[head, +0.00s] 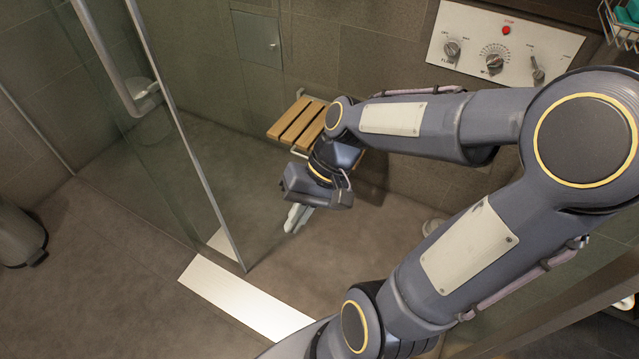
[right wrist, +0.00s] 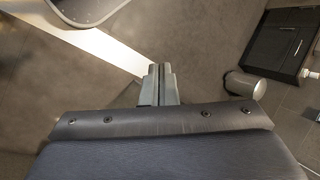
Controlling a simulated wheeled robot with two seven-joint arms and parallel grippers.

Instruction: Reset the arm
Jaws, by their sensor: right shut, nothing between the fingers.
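My right arm reaches in from the right of the head view, bent at its elbow. My right gripper (head: 297,218) points down over the shower floor. Its fingers are together with nothing between them. The right wrist view also shows the closed fingers (right wrist: 159,72) in front of the wrist housing. My left gripper is not in view.
A glass shower door with a metal handle (head: 105,60) stands left of the gripper. A slatted wooden seat (head: 297,120) is on the wall behind my wrist. A control panel (head: 500,45) is on the back wall. A white drain strip (head: 240,298) crosses the floor. A bin (head: 18,236) stands far left.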

